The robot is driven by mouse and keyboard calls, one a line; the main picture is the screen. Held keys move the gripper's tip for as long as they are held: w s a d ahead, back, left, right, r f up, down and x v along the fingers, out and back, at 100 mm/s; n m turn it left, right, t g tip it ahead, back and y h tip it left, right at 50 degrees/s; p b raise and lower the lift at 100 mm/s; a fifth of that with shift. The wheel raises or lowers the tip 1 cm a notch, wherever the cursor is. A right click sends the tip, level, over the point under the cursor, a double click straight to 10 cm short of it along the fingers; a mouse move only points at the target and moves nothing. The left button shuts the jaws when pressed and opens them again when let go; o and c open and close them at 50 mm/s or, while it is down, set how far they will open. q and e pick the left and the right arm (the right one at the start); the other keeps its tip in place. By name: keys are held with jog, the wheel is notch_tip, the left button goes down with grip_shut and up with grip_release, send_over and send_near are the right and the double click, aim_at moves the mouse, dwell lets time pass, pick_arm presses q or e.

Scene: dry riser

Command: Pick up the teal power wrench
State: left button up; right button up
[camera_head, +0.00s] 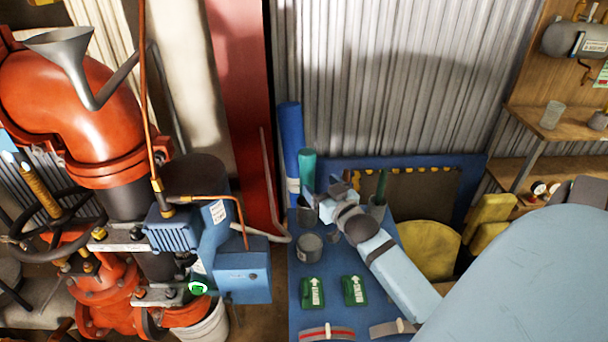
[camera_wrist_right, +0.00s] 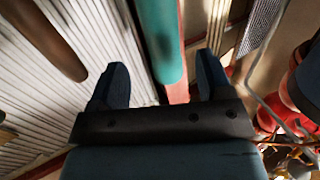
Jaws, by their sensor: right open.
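The teal power wrench (camera_head: 307,168) shows as an upright teal cylinder at the back left of the blue bench in the head view. Its lower part is hidden behind my gripper and a grey cup. My right gripper (camera_head: 325,190) is close to it, reaching in from the right. In the right wrist view, the teal cylinder (camera_wrist_right: 160,40) lies between the lines of the two open fingers (camera_wrist_right: 163,72), nearer the right one. I cannot tell whether either finger touches it. My left gripper is not in view.
A taller blue cylinder (camera_head: 291,140) stands just left of the wrench. A dark green handle (camera_head: 381,186) stands in a cup to the right. Red pipework (camera_head: 65,90) fills the left.

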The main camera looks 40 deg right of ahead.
aim_at(311, 177)
jog(key=x, duration=0.4)
jog(key=shift+a, duration=0.1)
jog(key=x, duration=0.2)
jog(key=f+x, duration=0.1)
jog(key=x, duration=0.1)
jog(key=shift+w+p, duration=0.3)
jog(key=shift+w, duration=0.1)
grip_shut()
jog(key=shift+r, duration=0.1)
